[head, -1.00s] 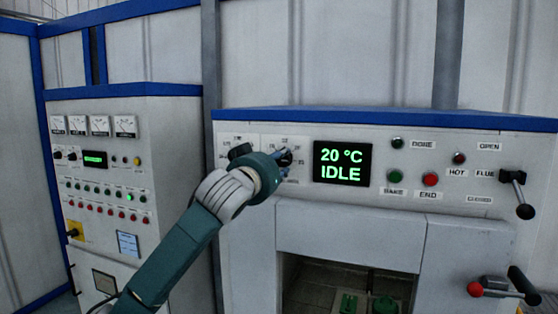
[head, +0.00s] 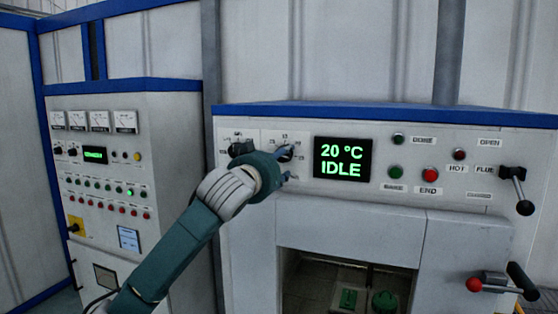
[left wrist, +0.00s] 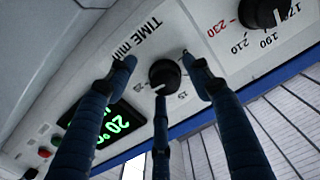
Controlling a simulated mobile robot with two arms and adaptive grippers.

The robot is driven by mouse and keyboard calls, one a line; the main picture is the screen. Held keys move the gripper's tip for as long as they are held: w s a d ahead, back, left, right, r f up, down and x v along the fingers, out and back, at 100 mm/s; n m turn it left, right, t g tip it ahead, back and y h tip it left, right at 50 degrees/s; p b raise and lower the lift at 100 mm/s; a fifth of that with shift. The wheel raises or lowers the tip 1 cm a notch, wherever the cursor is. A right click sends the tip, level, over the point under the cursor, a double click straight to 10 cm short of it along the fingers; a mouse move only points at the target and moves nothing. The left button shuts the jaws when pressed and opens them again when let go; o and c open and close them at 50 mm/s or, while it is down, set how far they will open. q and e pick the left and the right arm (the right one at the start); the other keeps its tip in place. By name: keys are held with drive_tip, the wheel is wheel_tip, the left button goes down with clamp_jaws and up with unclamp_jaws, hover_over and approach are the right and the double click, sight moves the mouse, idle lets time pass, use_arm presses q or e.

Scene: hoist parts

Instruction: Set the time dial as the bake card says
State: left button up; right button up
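The time dial (head: 287,153) is a black round knob on the oven's front panel, left of the display. In the left wrist view the dial (left wrist: 165,74) sits below the label "TIME min"; part of its scale is hidden by fingers, and I cannot tell its setting. My left gripper (head: 284,163) is at the dial. In the left wrist view the gripper (left wrist: 159,64) is open, with its blue fingers spread around the dial and visible gaps at both sides. No bake card is identifiable; a small pale card (head: 128,238) on the left cabinet is unreadable. My right gripper is out of view.
The display (head: 342,158) reads 20 °C and IDLE. A second black dial (left wrist: 265,11), with temperature numbers, is beside the time dial. Lamps and buttons, including a red one (head: 430,174), and a flue lever (head: 518,188) are to the right. The oven opening (head: 318,277) is below.

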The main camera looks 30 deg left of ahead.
use_arm(q)
drive_tip(key=shift+s+r, duration=0.15)
drive_tip(key=shift+s, duration=0.15)
drive_tip(key=v, duration=1.1)
drive_tip(key=shift+s+d+f, duration=0.1)
drive_tip(key=shift+f, duration=0.15)
